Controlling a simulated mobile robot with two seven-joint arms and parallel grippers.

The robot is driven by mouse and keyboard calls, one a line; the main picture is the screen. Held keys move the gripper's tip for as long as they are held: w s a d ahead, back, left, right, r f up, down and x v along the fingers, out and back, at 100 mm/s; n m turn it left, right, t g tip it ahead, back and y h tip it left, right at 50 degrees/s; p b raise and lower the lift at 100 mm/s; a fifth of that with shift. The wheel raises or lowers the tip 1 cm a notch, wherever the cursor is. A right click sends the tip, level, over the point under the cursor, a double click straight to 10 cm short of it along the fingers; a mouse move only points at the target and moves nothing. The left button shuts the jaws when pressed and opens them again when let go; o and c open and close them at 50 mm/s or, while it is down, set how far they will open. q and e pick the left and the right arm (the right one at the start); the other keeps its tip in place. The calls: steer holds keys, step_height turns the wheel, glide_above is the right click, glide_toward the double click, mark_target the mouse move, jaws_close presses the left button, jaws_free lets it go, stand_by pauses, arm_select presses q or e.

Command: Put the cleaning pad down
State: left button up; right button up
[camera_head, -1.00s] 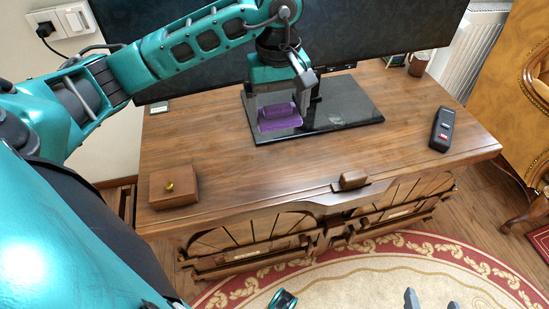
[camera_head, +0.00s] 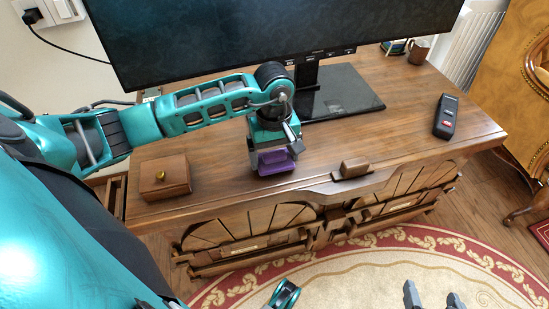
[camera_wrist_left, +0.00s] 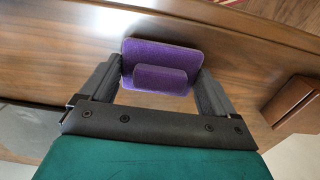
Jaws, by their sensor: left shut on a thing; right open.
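The purple cleaning pad (camera_head: 276,161) is in my left gripper (camera_head: 273,157), over the front part of the wooden cabinet top, between the small box and the brown block. In the left wrist view the pad (camera_wrist_left: 160,54) sits between the two fingers of the left gripper (camera_wrist_left: 158,80), which are shut on it. Its flat base faces the wood; I cannot tell whether it touches the surface. My right gripper (camera_head: 431,299) is open and empty at the bottom edge, over the rug.
A wooden box with a knob (camera_head: 165,178) is left of the pad. A brown block (camera_head: 354,168) lies at the front edge. A remote (camera_head: 446,116) and a mug (camera_head: 418,51) are on the right. The television (camera_head: 200,45) stands behind on a black base (camera_head: 345,92). The middle-right top is clear.

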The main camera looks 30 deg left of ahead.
arm_select(q)
steer(key=shift+f, duration=0.55)
steer(key=shift+r, duration=0.1)
steer(key=shift+f, duration=0.2)
steer(key=o, duration=0.7)
steer(key=shift+c, duration=0.2)
